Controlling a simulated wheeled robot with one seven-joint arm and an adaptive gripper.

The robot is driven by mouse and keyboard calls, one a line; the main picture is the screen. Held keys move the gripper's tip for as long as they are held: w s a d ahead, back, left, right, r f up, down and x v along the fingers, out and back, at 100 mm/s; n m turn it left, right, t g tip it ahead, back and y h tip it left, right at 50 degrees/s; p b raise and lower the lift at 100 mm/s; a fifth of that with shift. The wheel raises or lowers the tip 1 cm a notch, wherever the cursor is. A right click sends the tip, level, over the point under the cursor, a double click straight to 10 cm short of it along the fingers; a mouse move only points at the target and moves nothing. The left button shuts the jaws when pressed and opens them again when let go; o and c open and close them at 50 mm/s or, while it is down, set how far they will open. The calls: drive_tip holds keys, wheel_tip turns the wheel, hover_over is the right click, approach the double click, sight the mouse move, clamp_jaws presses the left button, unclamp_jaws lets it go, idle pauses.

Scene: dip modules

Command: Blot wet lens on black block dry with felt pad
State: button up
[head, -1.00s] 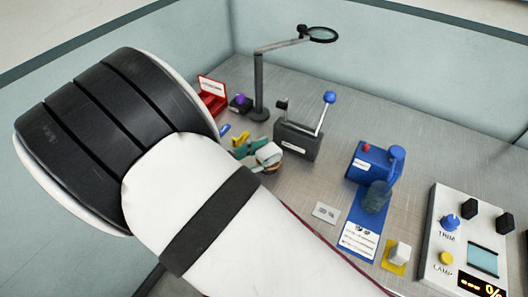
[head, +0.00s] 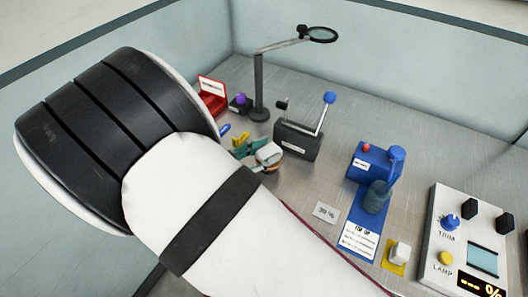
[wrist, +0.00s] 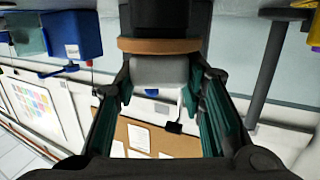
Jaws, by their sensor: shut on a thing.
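The black block (head: 236,109) stands at the back left of the bench in the head view, with a small purple dome (head: 240,99) on top that looks like the lens. Any wetness on it is too small to tell. My gripper (head: 257,153) is in front of it and apart from it, partly hidden by my arm. In the wrist view my gripper (wrist: 160,88) has its teal fingers on both sides of a white block (wrist: 160,71) with a tan layer (wrist: 158,45), which looks like the felt pad. It is shut on this pad.
A magnifier stand (head: 259,85) and a grey lever box (head: 297,140) stand close to my gripper. A red tray (head: 211,103) is at the back left.

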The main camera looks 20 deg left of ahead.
drive_tip(key=shift+r+p, duration=3.2)
drive_tip(key=shift+r, duration=0.85)
drive_tip(key=shift+f, duration=0.15)
